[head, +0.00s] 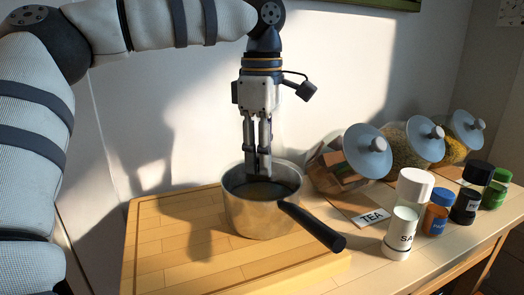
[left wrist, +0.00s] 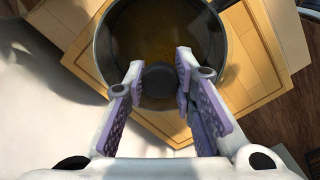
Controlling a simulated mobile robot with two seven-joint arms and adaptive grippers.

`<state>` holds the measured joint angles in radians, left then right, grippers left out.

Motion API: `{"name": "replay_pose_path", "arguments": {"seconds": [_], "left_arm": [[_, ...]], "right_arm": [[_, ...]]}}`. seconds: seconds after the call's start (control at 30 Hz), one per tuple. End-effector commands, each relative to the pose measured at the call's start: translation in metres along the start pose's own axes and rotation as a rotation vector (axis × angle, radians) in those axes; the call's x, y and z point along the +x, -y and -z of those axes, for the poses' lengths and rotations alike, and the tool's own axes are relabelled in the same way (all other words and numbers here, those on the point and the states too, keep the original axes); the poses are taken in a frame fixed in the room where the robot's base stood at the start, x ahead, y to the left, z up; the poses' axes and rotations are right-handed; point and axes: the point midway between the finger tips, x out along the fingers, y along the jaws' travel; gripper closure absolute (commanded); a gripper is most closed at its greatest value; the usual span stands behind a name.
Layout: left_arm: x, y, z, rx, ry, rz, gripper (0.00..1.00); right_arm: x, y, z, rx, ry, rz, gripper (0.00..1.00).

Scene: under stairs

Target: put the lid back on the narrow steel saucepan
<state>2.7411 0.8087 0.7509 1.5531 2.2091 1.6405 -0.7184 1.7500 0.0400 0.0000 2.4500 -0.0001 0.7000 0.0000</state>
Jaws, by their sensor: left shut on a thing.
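The narrow steel saucepan (head: 252,218) stands on the wooden board, its black handle (head: 312,226) pointing to the front right. It also shows in the left wrist view (left wrist: 104,48). My left gripper (head: 258,172) points straight down over the pan, its fingertips at about rim height or just inside. It is shut on a small dark round knob (left wrist: 160,78), which I take to be the lid's knob. A dark round surface (head: 260,190) shows inside the rim below the fingers. I cannot tell whether this is the lid's plate or the pan's inside. My right gripper is not in view.
The wooden board (head: 165,262) has bare room left of the pan. To the right are tilted glass jars with blue-grey lids (head: 367,152), a TEA label (head: 373,216), a white salt shaker (head: 403,230) and several small spice jars (head: 438,212). A white wall stands close behind.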

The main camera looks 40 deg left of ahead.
Motion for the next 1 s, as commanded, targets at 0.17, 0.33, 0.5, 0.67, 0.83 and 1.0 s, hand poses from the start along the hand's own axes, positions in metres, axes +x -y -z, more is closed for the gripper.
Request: {"name": "replay_pose_path", "arguments": {"seconds": [0.17,0.33,0.5,0.67,0.83,1.0], "left_arm": [[0.0039,0.0001,0.0000,0.000,0.001,0.000,1.00],[0.0036,0.0001,0.0000,0.000,0.001,0.000,1.00],[0.0035,0.0001,-0.0001,0.000,0.000,0.000,0.52],[0.0035,0.0001,-0.0001,0.000,0.000,0.000,0.52],[0.0037,0.0001,0.0000,0.000,0.000,0.000,0.32],[0.0037,0.0001,0.0000,0.001,0.000,0.000,0.32]], "right_arm": [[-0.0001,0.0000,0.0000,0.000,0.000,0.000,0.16],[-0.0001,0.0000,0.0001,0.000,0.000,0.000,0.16],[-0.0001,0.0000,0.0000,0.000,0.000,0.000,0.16],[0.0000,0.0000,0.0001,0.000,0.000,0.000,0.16],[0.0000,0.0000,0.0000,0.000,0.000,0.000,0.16],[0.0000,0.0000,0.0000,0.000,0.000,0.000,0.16]]}}
